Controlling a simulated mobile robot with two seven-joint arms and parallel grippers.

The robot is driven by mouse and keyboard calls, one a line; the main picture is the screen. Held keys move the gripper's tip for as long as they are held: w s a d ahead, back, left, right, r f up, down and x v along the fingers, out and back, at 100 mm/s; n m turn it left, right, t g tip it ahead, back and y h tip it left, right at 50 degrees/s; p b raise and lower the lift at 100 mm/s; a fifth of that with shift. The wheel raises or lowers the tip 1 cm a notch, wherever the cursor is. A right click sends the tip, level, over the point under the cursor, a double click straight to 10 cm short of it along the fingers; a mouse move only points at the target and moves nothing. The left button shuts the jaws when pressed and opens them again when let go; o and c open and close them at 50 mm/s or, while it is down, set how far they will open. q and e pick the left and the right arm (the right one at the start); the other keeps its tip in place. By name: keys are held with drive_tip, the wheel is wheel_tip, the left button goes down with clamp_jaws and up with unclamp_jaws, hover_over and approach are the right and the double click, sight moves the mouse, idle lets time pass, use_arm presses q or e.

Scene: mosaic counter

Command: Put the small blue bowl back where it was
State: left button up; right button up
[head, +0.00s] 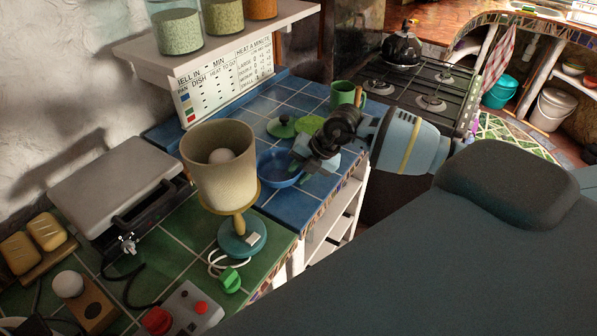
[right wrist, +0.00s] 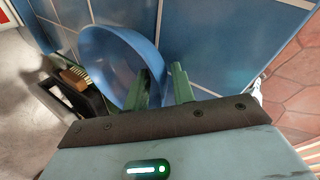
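The small blue bowl (head: 277,170) is at the blue tiled counter, behind and right of the lamp, which hides part of its left side. I cannot tell whether it touches the tiles. My right gripper (head: 303,158) reaches in from the right to the bowl's right rim. In the right wrist view the bowl (right wrist: 105,58) opens toward the camera, and my right gripper's fingers (right wrist: 167,82) are close together with the bowl's right edge between them. They look shut on the rim. My left gripper is not in view.
A lamp (head: 222,170) stands close in front of the bowl. A green lidded dish (head: 282,126), a green plate (head: 309,124) and a green mug (head: 345,94) are behind it. The stove (head: 415,88) is beyond. The counter's tiled edge (head: 335,195) drops to shelves.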

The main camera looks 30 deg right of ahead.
drive_tip(key=v, duration=1.2)
